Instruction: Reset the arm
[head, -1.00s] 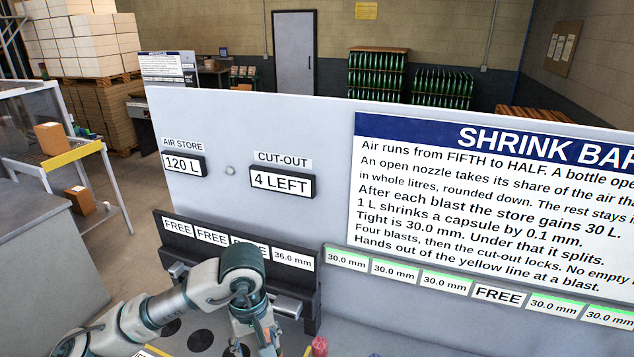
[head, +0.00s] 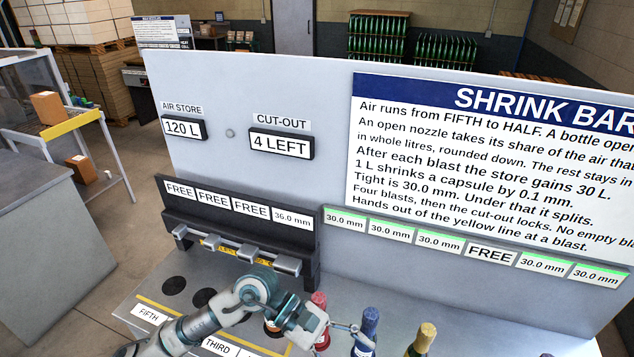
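My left arm comes in from the bottom left across the front of the shrink bar. Its gripper (head: 352,332) points right, between the red-capped bottle (head: 319,303) and the blue-capped bottle (head: 368,325). Its thin fingers are small here, and I cannot tell whether they are open or shut. No held object shows. Something copper-coloured (head: 271,328) is mostly hidden behind the arm. My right gripper is not in view.
A gold-capped bottle (head: 424,337) stands to the right. The nozzle bar (head: 236,252) is above dark round spots (head: 174,286) and a yellow line (head: 166,306). The bench's left spots look empty.

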